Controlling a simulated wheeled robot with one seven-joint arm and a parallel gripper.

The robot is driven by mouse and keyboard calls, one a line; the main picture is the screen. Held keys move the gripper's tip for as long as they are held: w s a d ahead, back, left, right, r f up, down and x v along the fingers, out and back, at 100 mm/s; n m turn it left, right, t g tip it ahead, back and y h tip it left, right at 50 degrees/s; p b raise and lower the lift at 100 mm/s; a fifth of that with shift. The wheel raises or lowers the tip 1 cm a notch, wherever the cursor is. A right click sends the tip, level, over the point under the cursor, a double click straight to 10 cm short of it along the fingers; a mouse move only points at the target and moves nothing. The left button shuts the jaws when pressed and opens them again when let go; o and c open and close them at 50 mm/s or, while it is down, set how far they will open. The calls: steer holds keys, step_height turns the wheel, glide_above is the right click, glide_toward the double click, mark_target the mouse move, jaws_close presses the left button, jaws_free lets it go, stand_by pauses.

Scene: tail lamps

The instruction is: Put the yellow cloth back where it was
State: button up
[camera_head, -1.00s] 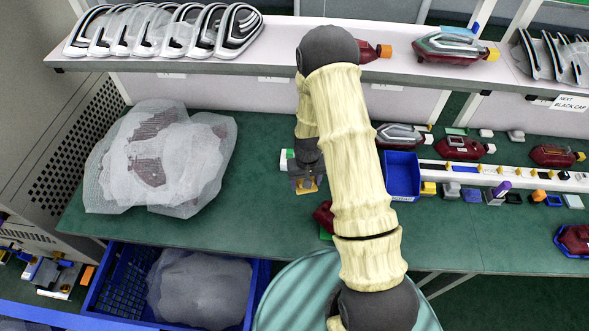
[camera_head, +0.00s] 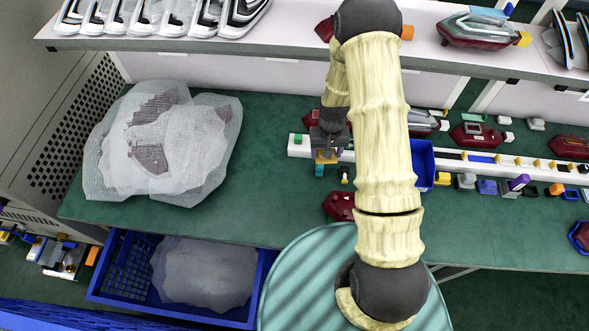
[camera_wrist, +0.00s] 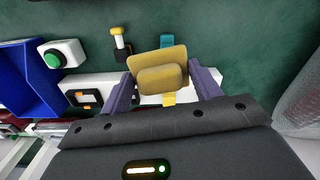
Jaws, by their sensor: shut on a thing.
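The yellow cloth (camera_wrist: 160,75) is a small mustard-coloured pad held between the two fingers of my gripper (camera_wrist: 162,88) in the wrist view. My gripper (camera_head: 326,157) is shut on it. In the head view a bit of the yellow cloth (camera_head: 326,157) shows under the gripper, over the left part of the white rail (camera_head: 301,149). The wrist view shows the cloth in front of the white rail and the green table; whether it touches either I cannot tell.
A blue bin (camera_head: 424,165) stands right of my arm. Red tail lamps (camera_head: 340,206) lie on the green table (camera_head: 270,170). A bagged heap (camera_head: 190,150) covers the left side. A shelf (camera_head: 250,48) runs above. Bare table lies between heap and gripper. A green button (camera_wrist: 53,60) sits near the bin.

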steer(key=w+a+f+m+b, duration=0.1)
steer(key=w+a+m+b, duration=0.1)
steer(key=a+b, duration=0.8)
steer(key=shift+w+f+b, duration=0.3)
steer(key=shift+w+f, duration=0.1)
steer(key=shift+w, duration=0.15)
steer(key=shift+f, duration=0.1)
glide_above(294, 170)
steer(key=shift+w+f+p, duration=0.1)
steer(key=shift+f+p, duration=0.3)
steer(key=shift+f, duration=2.45)
steer(key=shift+f+p, duration=0.3)
steer(key=shift+f, duration=1.8)
